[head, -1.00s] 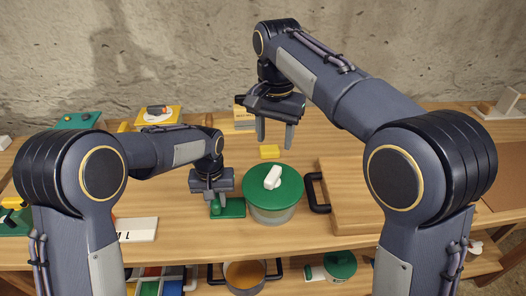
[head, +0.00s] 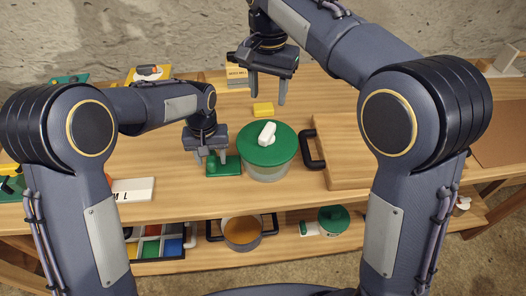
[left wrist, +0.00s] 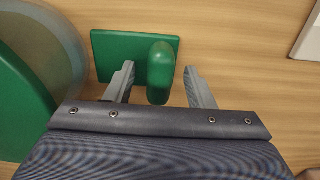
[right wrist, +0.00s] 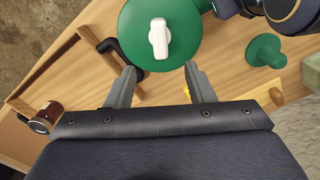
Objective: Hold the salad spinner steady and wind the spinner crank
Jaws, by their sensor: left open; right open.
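The salad spinner (head: 284,156) stands on the table, a clear bowl under a green lid. Its white crank knob (head: 267,133) sits on the lid and also shows in the right wrist view (right wrist: 158,38). A green handle on a flat green plate (head: 222,168) is beside the spinner's left side. My left gripper (head: 210,160) is open over that handle; in the left wrist view the upright green grip (left wrist: 161,72) lies between its fingers, with gaps on both sides. My right gripper (head: 268,98) is open and empty, above and behind the spinner.
A wooden board with a black handle (head: 312,150) lies right of the spinner. A small yellow block (head: 263,109) lies behind it. The shelf below holds an orange-filled pot (head: 242,232) and a green-lidded pot (head: 333,219). A white sign (head: 133,189) lies at left.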

